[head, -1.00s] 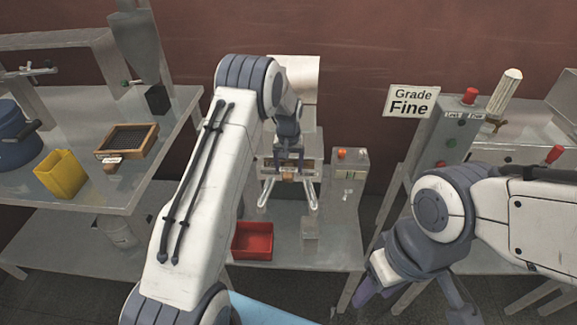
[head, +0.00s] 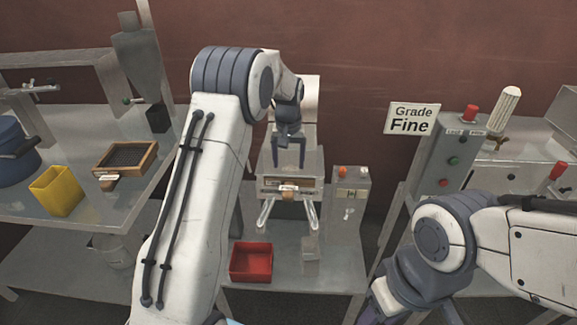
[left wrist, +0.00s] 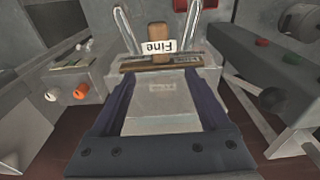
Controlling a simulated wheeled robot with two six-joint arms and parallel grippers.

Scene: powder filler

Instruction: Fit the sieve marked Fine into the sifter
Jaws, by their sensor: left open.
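The sieve marked Fine (head: 289,187) sits in the front slot of the sifter (head: 312,163), its wooden handle and white label facing out. In the left wrist view the label (left wrist: 159,47) reads Fine upside down, below the handle (left wrist: 159,29). Whether the sieve is fully seated I cannot tell. My left gripper (head: 289,164) is open and empty, fingers pointing down above the sifter, apart from the handle. Its fingers (left wrist: 160,90) frame the sifter top in the wrist view. My right gripper (head: 390,293) is low at the right, its fingers not clear.
Two pale metal loops (head: 312,214) stick out at the sifter's front. A red tray (head: 251,262) and a control box (head: 350,200) stand near it. Another wooden sieve (head: 126,157) and a yellow bin (head: 57,190) lie on the left table. The wall sign (head: 411,118) reads Grade Fine.

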